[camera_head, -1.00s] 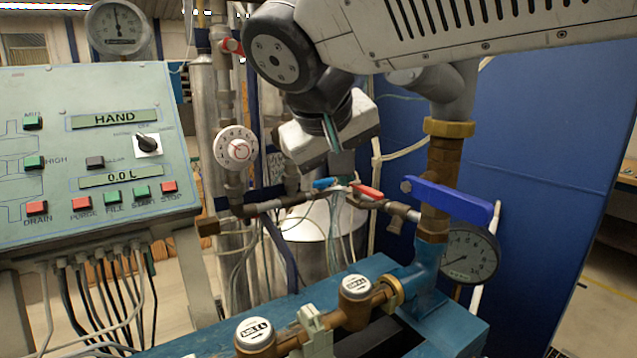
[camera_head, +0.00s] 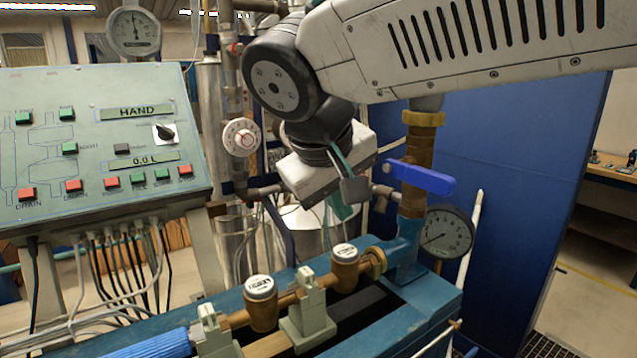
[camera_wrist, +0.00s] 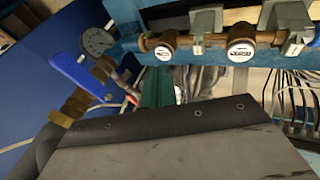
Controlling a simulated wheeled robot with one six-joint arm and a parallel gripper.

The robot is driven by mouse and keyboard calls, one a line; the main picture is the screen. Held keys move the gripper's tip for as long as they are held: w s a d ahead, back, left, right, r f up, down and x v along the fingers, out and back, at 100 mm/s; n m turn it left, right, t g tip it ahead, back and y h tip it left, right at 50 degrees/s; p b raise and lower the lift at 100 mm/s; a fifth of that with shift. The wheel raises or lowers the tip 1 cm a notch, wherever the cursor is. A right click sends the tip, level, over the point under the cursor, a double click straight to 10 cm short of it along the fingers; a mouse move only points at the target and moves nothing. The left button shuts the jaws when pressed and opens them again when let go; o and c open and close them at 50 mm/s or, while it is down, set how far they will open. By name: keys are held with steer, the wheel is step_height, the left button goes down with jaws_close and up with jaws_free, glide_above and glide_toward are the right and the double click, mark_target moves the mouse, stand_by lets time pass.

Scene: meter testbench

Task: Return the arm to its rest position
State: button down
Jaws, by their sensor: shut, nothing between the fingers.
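My arm crosses the top right of the head view, with its wrist hanging over the bench. My gripper (camera_head: 342,207) is shut and empty, a greenish tip below the pale wrist block, in the air behind the meter pipe. In the wrist view its green finger (camera_wrist: 157,88) shows beyond the dark wrist edge, pointing towards the bench. The grey wrist housing hides the lower part of that view.
Two brass water meters (camera_head: 261,290) sit on the blue bench (camera_head: 430,305). A blue valve lever (camera_head: 420,178) and a pressure gauge (camera_head: 446,232) stand right of my gripper. A control panel (camera_head: 90,150) is at left. A blue partition (camera_head: 530,170) stands behind.

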steer(key=s+d+f+m+g+y, duration=0.1)
steer(key=s+d+f+m, duration=0.1)
steer(key=s+d+f, duration=0.2)
steer(key=s+d+f+m+g+y, duration=0.1)
steer(key=s+d+f+m, duration=0.1)
steer(key=s+d+f, duration=0.2)
steer(key=s+d+f+m+g, duration=0.2)
steer(key=s+d+f, duration=0.2)
steer(key=s+d, duration=0.5)
steer(key=shift+d+f+y, duration=0.25)
steer(key=shift+d+y, duration=0.15)
steer(key=shift+d, duration=2.8)
